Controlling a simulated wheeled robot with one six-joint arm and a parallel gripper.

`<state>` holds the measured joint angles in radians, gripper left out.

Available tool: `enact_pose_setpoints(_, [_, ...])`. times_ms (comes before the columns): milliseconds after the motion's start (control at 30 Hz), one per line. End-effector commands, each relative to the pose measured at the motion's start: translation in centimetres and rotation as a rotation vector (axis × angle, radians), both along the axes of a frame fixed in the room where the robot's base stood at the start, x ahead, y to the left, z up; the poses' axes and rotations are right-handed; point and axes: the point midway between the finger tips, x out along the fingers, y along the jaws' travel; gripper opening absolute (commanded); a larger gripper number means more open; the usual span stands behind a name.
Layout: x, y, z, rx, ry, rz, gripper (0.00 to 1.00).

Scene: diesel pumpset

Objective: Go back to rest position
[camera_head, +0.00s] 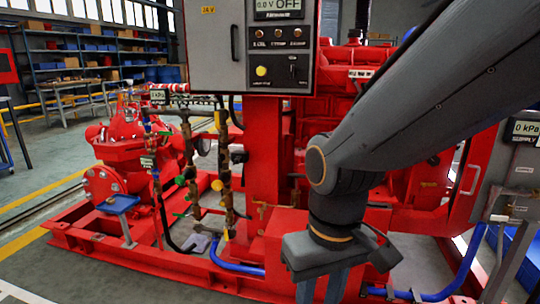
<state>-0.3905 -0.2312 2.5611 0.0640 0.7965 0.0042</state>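My grey arm reaches in from the upper right and bends down at an orange-ringed joint. My gripper (321,290) hangs at the bottom centre, in front of the red pumpset base (200,282). Its two blue-grey fingers stand apart with a narrow gap, and I see nothing between them. The fingertips are cut off by the lower edge of the picture. The arm hides part of the red engine (345,85) behind it.
A grey control panel (218,50) reading OFF stands above the base. The red pump (125,150) and several pipes with valves are left of centre. Another grey panel (515,175) is at the right. Blue hoses (235,266) run low. Shelves (85,55) stand far left; floor there is open.

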Motion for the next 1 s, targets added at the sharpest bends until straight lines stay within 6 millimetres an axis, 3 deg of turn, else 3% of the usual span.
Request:
enact_pose_setpoints(367, [0.2,-2.8,4.6,-0.012,0.001,-0.101,0.31])
enact_pose_setpoints(800, [-0.2,-8.7,11.6,-0.035,0.006,-0.274,0.31])
enact_pose_setpoints(1000, [-0.6,-10.8,13.6,-0.041,0.007,-0.330,0.31])
